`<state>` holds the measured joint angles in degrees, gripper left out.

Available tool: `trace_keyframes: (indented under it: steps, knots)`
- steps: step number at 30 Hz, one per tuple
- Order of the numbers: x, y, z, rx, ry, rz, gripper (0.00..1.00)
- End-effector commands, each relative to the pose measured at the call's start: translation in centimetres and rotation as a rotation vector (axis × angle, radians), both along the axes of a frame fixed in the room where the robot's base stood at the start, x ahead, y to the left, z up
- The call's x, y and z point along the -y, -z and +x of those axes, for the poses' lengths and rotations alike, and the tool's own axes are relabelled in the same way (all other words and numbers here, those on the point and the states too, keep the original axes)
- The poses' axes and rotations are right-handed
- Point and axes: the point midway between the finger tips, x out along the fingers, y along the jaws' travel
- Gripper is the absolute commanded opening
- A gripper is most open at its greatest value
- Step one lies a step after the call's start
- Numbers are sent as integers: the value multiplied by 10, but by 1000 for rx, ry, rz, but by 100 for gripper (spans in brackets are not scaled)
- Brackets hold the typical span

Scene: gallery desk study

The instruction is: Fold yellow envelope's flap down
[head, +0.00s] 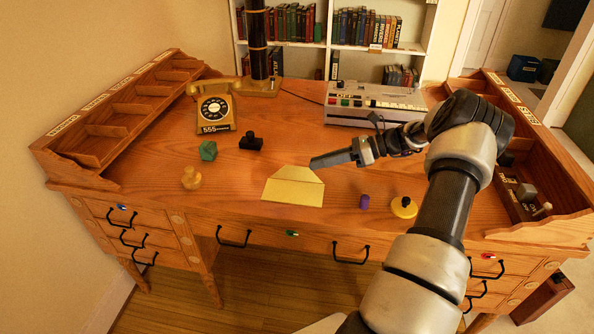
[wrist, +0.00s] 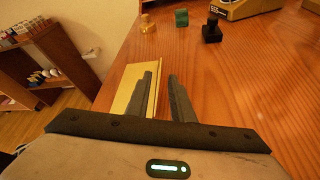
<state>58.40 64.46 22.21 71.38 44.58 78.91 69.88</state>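The yellow envelope (head: 292,191) lies on the desk's middle, near its front edge. Its paler flap (head: 298,174) extends from the far side, toward the phone; its exact tilt is hard to tell. My gripper (head: 313,164) is at the flap's far right corner, low over the desk. In the wrist view, the envelope (wrist: 122,83) is left of my gripper (wrist: 161,76), partly hidden by the left finger. The fingers are apart, and a narrow yellow strip of the flap (wrist: 158,78) shows between them. Whether either finger touches it is unclear.
A purple cylinder (head: 364,201) and a round yellow object (head: 404,207) stand right of the envelope. A yellow figure (head: 191,178), a green block (head: 208,150) and a black stamp (head: 251,142) stand left. A telephone (head: 214,107) and grey machine (head: 376,104) are behind.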

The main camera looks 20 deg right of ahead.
Motion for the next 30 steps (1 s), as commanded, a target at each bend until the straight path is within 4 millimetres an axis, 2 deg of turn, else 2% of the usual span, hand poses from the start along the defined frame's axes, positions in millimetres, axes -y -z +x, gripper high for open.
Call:
trace_keyframes:
  steps: [1, 6, 12, 23, 24, 27, 30]
  knots:
    - [-11, 6, 4, 0, -3, 1, 21]
    - [-38, 17, 18, -1, -3, 1, 21]
    - [-57, 25, 28, 0, -1, 0, 21]
    - [-63, 27, 31, -1, 0, -1, 21]
    - [-63, 27, 31, -1, 0, -1, 19]
    - [-62, 27, 31, -1, 0, -1, 3]
    - [-62, 27, 31, -1, 0, -1, 0]
